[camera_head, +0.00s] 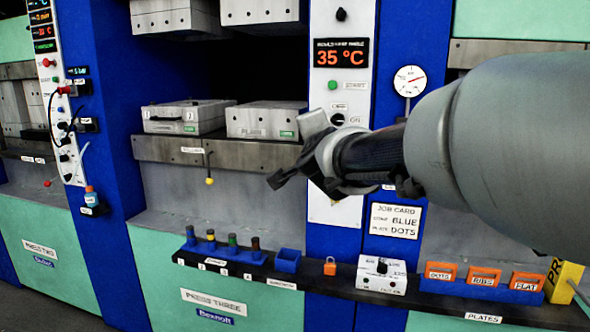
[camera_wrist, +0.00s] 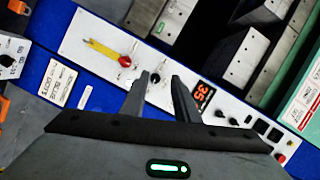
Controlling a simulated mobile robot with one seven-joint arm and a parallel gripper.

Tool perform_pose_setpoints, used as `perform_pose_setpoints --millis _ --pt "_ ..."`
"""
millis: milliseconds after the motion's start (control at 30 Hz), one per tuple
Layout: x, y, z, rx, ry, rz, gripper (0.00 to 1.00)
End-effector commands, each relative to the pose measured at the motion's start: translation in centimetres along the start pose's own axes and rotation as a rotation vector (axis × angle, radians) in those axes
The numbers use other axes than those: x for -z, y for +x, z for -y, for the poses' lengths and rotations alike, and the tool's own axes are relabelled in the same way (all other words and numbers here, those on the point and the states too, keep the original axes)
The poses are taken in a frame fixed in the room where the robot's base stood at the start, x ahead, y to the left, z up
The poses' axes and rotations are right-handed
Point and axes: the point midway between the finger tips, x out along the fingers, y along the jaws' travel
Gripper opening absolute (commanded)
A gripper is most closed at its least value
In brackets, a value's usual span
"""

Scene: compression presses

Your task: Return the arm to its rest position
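My arm (camera_head: 500,140) reaches in from the right in the head view. It is stretched out in front of the press's control column. My gripper (camera_wrist: 159,78) shows in the wrist view with its two fingers apart and nothing between them. In the head view the hand (camera_head: 322,160) is seen partly from behind, and it covers part of the control column below the ON switch. I cannot tell from the head view how far the hand is from the panel.
The control panel (camera_head: 341,85) reads 35 °C. Two moulds (camera_head: 187,116) (camera_head: 266,120) sit on the press platen. A gauge (camera_head: 410,81) is near my arm.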

Motion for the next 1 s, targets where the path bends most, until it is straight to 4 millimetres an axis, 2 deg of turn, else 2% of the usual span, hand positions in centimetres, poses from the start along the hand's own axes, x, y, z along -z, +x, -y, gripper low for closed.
perform_pose_setpoints --millis 33,67,133,233,400,567,600,633,900,1000 --pt "-0.9 -2.9 -0.9 -0.025 -0.137 0.091 0.28" --pt "-1.6 -4.6 -2.0 -0.050 -0.230 0.154 0.28" --pt "-3.0 -8.6 -5.6 -0.123 -0.432 0.293 0.28" --pt "-3.7 -14.1 -10.9 -0.228 -0.658 0.452 0.28" --pt "-2.9 -22.5 -19.1 -0.404 -0.929 0.668 0.28" --pt "-1.2 -29.7 -25.6 -0.564 -1.104 0.839 0.28" --pt "-0.4 -31.1 -25.4 -0.593 -1.130 0.870 0.28" --pt "0.3 -30.9 -22.7 -0.586 -1.125 0.865 0.28" --pt "3.8 -31.7 -13.3 -0.584 -1.119 0.864 0.28" --pt "4.8 -32.0 -10.5 -0.584 -1.119 0.863 0.28"
